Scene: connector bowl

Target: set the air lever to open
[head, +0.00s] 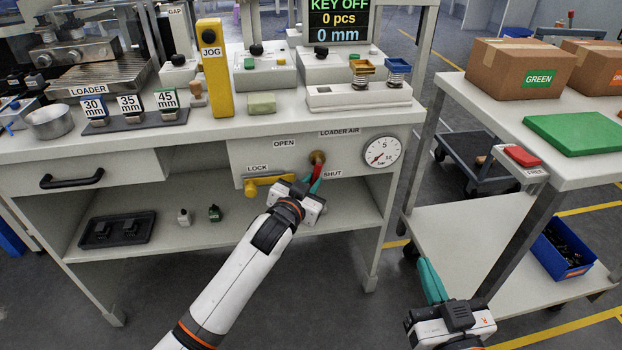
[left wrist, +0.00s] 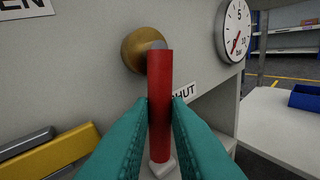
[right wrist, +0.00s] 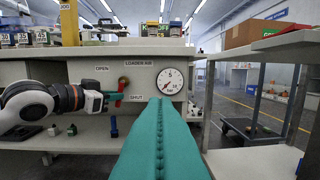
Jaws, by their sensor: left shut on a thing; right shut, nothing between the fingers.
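The red air lever (head: 317,171) hangs down from a brass pivot (left wrist: 143,48) on the bench front, under the LOADER AIR label (head: 339,132). It points down beside the SHUT label (head: 332,174); the OPEN label (head: 284,143) is to its upper left. My left gripper (head: 315,186) is shut on the lever, with teal fingers on both sides of it in the left wrist view (left wrist: 160,108). My right gripper (head: 432,281) is shut and empty, held out in front of the right cart.
A yellow LOCK handle (head: 265,184) is just left of my left gripper. A pressure gauge (head: 382,151) is right of the lever, its needle low. The cart (head: 480,110) with cardboard boxes stands at right. The bench's lower shelf (head: 160,205) is beneath the lever.

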